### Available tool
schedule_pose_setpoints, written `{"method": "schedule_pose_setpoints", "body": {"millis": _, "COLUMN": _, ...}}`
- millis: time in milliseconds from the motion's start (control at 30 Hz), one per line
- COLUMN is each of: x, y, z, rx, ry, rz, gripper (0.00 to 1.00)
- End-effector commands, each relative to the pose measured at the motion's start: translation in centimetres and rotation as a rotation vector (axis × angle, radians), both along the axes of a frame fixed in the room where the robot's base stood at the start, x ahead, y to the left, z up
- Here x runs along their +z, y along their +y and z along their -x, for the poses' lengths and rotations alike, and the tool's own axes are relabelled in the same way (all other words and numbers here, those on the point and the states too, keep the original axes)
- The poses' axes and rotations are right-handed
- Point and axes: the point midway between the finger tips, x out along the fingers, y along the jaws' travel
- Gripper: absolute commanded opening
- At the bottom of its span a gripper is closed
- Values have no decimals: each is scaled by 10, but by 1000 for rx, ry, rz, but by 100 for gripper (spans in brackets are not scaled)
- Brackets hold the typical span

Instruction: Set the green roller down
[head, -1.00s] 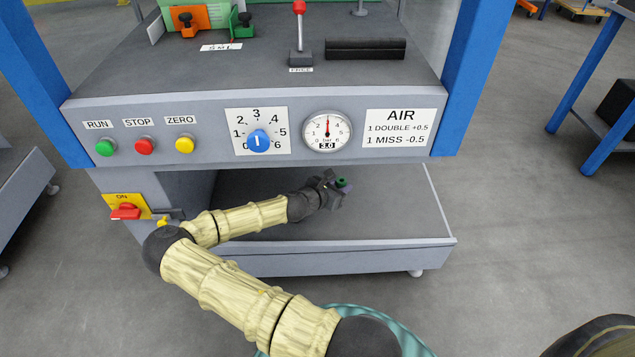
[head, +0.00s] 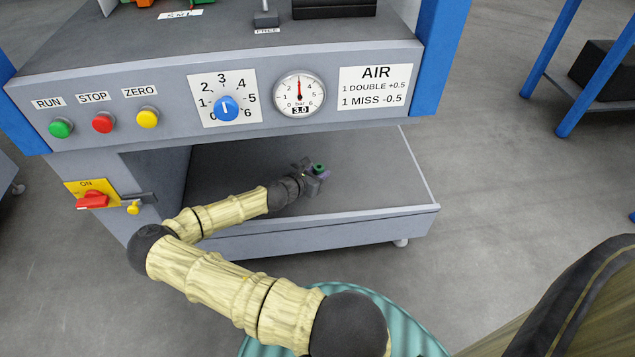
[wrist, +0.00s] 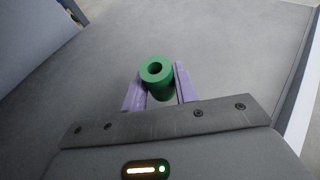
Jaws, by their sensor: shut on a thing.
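The green roller (wrist: 157,76) is a short hollow cylinder, and it stands roughly upright between the two purple fingers of my gripper (wrist: 160,88) in the wrist view. My gripper is shut on it. In the head view the roller (head: 319,168) shows small at the end of my gripper (head: 317,177), over the lower grey shelf (head: 375,180) of the machine. I cannot tell whether the roller's bottom touches the shelf.
The shelf around the roller is bare, with a raised light edge (wrist: 302,115) on the right. Above it hangs the machine's front panel (head: 330,122) with buttons, a blue dial and a gauge. A red switch (head: 92,201) sits at the left.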

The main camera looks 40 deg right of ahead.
Motion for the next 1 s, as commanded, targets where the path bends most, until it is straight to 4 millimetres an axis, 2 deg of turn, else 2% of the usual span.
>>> {"method": "schedule_pose_setpoints", "body": {"millis": 167, "x": -1, "y": 0, "z": 0, "rx": 0, "ry": 0, "rz": 0, "gripper": 6}}
{"method": "schedule_pose_setpoints", "body": {"millis": 467, "x": -37, "y": 0, "z": 0, "rx": 1, "ry": 0, "rz": 0, "gripper": 6}}
{"method": "schedule_pose_setpoints", "body": {"millis": 1000, "x": -42, "y": 0, "z": 0, "rx": 1, "ry": 2, "rz": 0, "gripper": 6}}
